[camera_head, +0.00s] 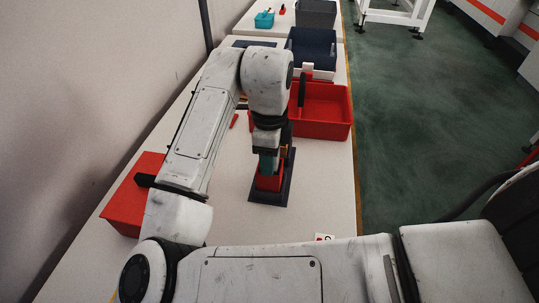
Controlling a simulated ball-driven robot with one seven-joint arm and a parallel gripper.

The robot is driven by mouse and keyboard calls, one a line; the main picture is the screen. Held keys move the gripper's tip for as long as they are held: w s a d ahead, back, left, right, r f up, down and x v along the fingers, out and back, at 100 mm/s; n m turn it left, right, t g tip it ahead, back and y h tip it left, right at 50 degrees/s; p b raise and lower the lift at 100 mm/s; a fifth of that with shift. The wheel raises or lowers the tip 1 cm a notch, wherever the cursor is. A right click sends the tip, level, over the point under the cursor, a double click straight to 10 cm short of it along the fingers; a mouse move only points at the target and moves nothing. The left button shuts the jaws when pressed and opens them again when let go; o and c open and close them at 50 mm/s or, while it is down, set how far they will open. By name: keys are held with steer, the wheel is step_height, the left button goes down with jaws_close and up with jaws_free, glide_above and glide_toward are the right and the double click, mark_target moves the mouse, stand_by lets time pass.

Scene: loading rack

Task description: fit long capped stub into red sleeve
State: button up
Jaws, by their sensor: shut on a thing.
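My gripper (266,150) points down over a dark base plate (270,199) on the white table. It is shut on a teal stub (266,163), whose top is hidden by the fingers. Directly below the stub is a red sleeve (269,183) standing on the dark plate. The stub's lower end meets the sleeve's top in this view. I cannot tell how far it is inside. A small yellow-orange part (284,152) shows just right of the gripper.
A red bin (327,130) stands behind to the right, with a dark blue bin (313,35) beyond it. Another red bin (125,208) is at the left. A grey bin (316,12) and a teal basket (264,20) are at the far end. Bare table lies left of the plate.

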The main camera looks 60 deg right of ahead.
steer(key=shift+s+f+b, duration=0.15)
steer(key=shift+f+b, duration=0.2)
steer(key=shift+f, duration=0.65)
steer(key=o, duration=1.2)
steer(key=shift+f, duration=0.15)
step_height(320, 180, up, 12)
steer(key=shift+a+f, duration=0.1)
steer(key=shift+r, duration=0.65)
